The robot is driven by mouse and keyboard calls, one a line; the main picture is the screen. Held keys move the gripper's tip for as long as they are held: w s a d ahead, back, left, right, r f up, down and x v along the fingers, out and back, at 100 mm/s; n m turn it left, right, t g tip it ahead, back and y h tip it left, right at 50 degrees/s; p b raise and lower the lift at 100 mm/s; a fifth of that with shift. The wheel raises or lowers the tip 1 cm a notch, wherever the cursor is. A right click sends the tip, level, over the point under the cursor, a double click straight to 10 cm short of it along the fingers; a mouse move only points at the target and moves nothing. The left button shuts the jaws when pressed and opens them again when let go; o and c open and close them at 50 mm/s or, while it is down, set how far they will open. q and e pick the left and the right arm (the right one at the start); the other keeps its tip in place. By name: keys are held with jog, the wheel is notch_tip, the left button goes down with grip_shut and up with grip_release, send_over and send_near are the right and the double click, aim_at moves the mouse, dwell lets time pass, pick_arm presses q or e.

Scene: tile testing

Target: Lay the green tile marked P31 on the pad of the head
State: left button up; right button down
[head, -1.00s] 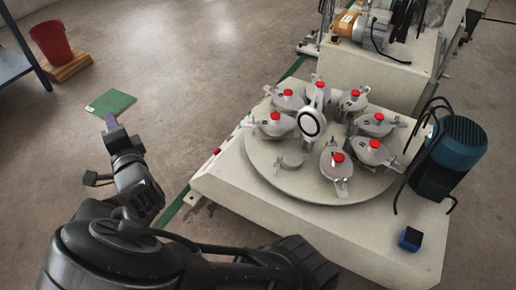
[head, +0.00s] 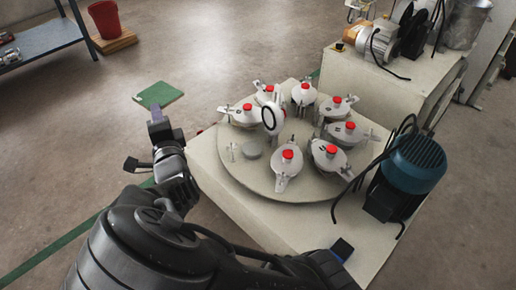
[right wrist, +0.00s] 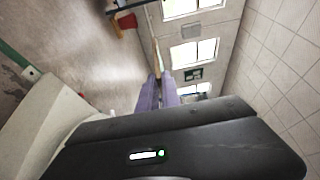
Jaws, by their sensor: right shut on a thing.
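The green tile (head: 159,95) is held out flat at the fingertips of my right gripper (head: 157,117). In the right wrist view the tile (right wrist: 157,56) shows nearly edge-on between the purple fingers (right wrist: 158,92). No marking on it can be read. It is clear of the machine, to the left of the round plate (head: 282,186). On the plate's left side is a small grey round pad (head: 252,150), bare, beside a head whose white ring-shaped lid (head: 269,117) stands raised. My left gripper is not in view.
Several closed heads with red knobs, such as the front one (head: 288,163), ring the plate. A blue motor (head: 413,163) with black cables stands at the right. A red bucket (head: 104,19) and a shelf (head: 47,42) are at the upper left. Open floor lies behind the tile.

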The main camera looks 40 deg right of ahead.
dwell(0.3)
jog(key=m+g+h+p, duration=0.3)
jog(key=m+g+h, duration=0.25)
jog(key=h, duration=0.25)
send_over(245, 168)
notch_tip(245, 168, down, 23)
jog(key=shift+r+m, duration=0.2)
jog(key=shift+m, duration=0.25)
jog(key=shift+b, duration=0.35)
notch_tip(245, 168, down, 5)
jog(key=b, duration=0.5)
jog(key=shift+d+f, duration=0.1)
jog(key=shift+f+b, duration=0.8)
jog(key=shift+f, duration=0.65)
jog(key=shift+s, duration=0.1)
